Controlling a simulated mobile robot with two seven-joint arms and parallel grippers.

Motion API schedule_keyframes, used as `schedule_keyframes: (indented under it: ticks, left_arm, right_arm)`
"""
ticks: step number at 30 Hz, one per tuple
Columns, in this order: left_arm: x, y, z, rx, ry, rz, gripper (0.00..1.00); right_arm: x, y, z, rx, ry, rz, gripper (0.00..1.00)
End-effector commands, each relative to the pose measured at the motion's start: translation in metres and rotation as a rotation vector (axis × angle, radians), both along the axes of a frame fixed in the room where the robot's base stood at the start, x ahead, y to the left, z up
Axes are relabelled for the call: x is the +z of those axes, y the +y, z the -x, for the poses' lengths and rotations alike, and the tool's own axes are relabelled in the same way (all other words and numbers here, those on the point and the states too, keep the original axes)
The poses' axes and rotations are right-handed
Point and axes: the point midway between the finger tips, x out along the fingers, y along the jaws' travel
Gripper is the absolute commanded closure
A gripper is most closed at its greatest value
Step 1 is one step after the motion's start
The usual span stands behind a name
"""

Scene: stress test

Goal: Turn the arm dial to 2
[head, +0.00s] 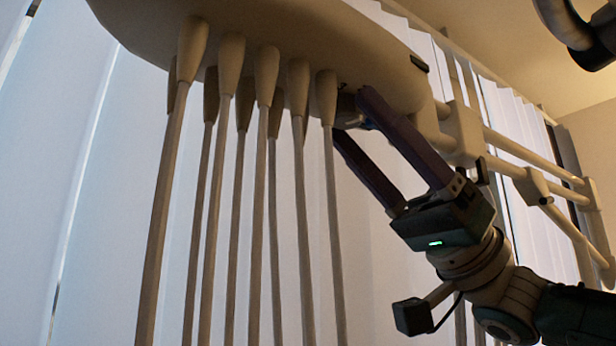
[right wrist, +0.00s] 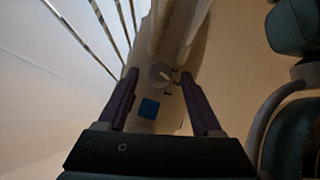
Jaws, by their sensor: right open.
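The dial (right wrist: 159,74) shows in the right wrist view as a small round grey knob on a pale panel. Small dark marks lie beside it, too small to read, so its setting cannot be told. My right gripper (head: 353,114) has two long purple fingers, open, with nothing held between them. In the head view its fingertips reach up to the underside of the pale machine arm (head: 290,28), behind the hanging cables. In the right wrist view the fingertips stand to either side of the dial; contact cannot be told. My left gripper is not in view.
Several pale cables (head: 330,200) hang from the machine arm just left of my right gripper. A blue square (right wrist: 149,108) sits on the panel near the dial. White rails (head: 530,150) extend at the right. Vertical blinds (head: 60,150) stand behind.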

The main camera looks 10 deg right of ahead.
Motion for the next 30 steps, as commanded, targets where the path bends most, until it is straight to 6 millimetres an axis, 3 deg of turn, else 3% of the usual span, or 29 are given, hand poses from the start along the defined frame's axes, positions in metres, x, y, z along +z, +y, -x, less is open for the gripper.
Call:
schedule_keyframes:
  ticks: [3, 20, 30]
  left_arm:
    - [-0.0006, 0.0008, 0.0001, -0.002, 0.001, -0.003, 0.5]
    - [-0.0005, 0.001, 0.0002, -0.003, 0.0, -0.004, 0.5]
    - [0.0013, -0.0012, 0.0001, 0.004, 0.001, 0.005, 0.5]
  right_arm:
    - [-0.0004, 0.0, 0.0, 0.0, 0.0, 0.0, 0.35]
    - [-0.0001, -0.0003, 0.0001, 0.0, 0.0, 0.0, 0.98]
    - [0.0004, -0.0005, 0.0008, -0.023, -0.001, -0.001, 1.0]
